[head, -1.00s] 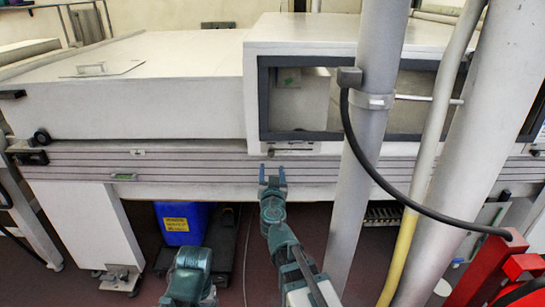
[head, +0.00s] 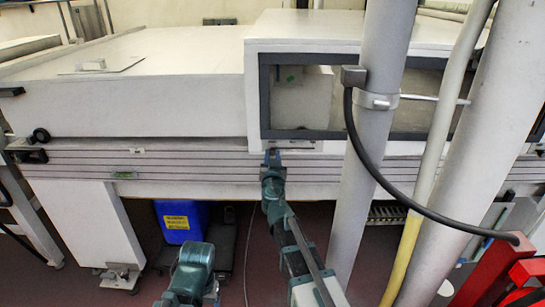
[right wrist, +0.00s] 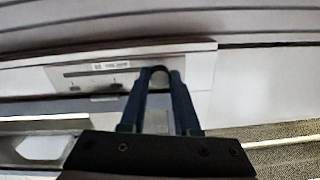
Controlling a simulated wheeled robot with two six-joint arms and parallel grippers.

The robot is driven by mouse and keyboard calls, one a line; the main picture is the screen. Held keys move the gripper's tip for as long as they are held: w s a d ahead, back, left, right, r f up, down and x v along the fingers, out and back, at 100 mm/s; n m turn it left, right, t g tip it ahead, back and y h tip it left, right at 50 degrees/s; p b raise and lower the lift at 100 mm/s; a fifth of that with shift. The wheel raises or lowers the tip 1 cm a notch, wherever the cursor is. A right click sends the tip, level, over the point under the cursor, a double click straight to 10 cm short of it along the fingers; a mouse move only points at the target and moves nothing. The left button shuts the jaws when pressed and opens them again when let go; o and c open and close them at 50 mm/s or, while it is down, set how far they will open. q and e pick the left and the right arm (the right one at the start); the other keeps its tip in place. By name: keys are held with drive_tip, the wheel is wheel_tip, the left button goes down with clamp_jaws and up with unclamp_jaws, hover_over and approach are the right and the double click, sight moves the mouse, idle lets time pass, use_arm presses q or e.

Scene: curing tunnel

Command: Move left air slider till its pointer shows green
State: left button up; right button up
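A pale slider panel (head: 302,146) lies under the dark-framed window; in the right wrist view the panel (right wrist: 60,74) has a small label, a slot and small dark marks. My right gripper (head: 272,154) is at the panel's left end. In the right wrist view my right gripper (right wrist: 160,76) has its fingertips on both sides of a dark rounded knob (right wrist: 159,70), seemingly the left air slider's, closed in on it. The pointer and any green zone are too small or hidden to make out. My left gripper is out of view.
A grey post (head: 372,130), a black cable (head: 400,193) and a yellowish pipe (head: 428,165) stand right of my right arm. Horizontal rails (head: 200,160) run below the panel. A blue container (head: 182,221) is under the machine.

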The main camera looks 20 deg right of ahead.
clamp_jaws()
idle(1.0)
